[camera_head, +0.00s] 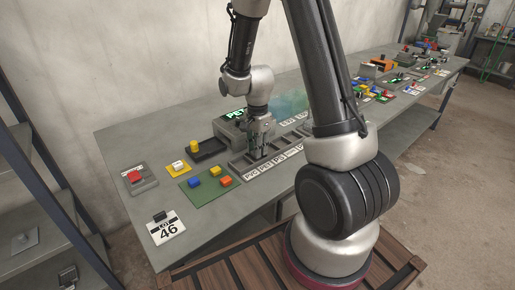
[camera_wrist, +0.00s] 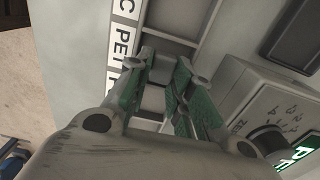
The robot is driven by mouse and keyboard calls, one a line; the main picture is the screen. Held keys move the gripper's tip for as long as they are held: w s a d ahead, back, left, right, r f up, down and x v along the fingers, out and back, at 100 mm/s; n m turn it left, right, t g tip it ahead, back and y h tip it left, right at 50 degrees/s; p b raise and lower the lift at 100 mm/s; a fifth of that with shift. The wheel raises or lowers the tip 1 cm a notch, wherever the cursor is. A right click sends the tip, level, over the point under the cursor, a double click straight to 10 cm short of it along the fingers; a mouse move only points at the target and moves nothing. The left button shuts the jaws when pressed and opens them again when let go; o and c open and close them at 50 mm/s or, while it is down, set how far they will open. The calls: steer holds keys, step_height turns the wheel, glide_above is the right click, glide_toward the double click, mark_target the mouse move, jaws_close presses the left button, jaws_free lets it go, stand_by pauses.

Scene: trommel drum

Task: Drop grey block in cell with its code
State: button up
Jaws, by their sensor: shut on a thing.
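My gripper (camera_head: 262,148) is low over the row of dark cells (camera_head: 241,165) in the grey sorting tray. In the wrist view my gripper's fingers (camera_wrist: 163,88), with green pads, are close together over the cells. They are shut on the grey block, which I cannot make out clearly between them. White code labels run along the cells' front edge, and PET (camera_wrist: 122,45) lies just beside the fingers in the wrist view. A lit green display (camera_head: 236,114) reads "PE" and the rest is hidden; part of it shows in the wrist view (camera_wrist: 303,155).
A green mat (camera_head: 208,196) holds blue, orange and yellow blocks left of the tray. A grey box (camera_wrist: 275,105) is close to my gripper's right in the wrist view.

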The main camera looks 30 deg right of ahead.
steer(key=shift+f, duration=0.25)
steer(key=shift+s+f, duration=0.3)
steer(key=shift+f, duration=0.05)
steer(key=o, duration=0.8)
steer(key=shift+f, duration=0.1)
steer(key=shift+w+f, duration=0.1)
steer(key=shift+w, duration=0.05)
steer(key=shift+w, duration=0.1)
